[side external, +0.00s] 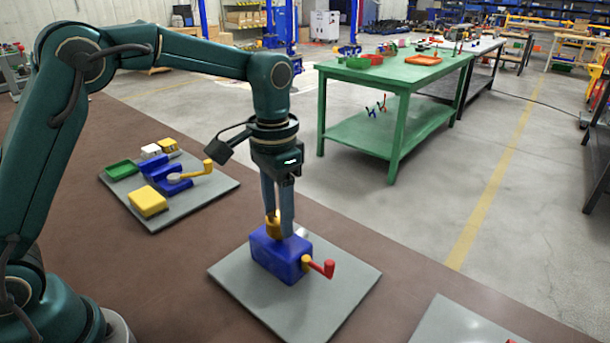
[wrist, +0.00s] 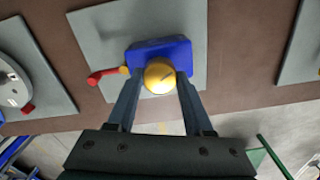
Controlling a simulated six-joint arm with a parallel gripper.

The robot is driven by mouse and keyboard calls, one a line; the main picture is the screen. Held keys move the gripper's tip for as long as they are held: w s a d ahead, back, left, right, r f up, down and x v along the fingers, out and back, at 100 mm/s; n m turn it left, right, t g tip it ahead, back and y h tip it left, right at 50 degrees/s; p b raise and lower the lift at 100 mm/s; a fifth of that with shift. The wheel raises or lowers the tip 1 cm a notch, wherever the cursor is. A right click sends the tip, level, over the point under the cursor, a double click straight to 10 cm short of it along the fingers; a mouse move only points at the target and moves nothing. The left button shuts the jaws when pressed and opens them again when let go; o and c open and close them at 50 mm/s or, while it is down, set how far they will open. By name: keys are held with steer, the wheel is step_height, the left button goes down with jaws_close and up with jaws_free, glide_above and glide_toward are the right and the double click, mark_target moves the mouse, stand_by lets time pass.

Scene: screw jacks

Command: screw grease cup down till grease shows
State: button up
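The yellow grease cup (side external: 273,225) stands upright on top of a blue block (side external: 283,259). In the wrist view the cup (wrist: 160,76) is round, with a pale, shiny top. My gripper (side external: 278,225) points straight down over the block. In the wrist view its two grey fingertips (wrist: 160,78) flank the cup, left and right, very close to its sides. I cannot tell whether they touch it. A crank with a yellow hub and red handle (side external: 320,267) sticks out of the block's side. No grease is visible; the fingers partly hide the cup in the side view.
The block sits on a grey plate (side external: 338,285) on the brown bench. Another plate (side external: 212,194) to the left bears blue parts, a yellow block (side external: 148,202), a green tray (side external: 121,169) and a yellow crank. A green table (side external: 400,75) stands behind.

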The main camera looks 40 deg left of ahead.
mark_target(278, 217)
steer(key=o, duration=0.4)
steer(key=shift+r, duration=0.1)
steer(key=shift+r, duration=2.5)
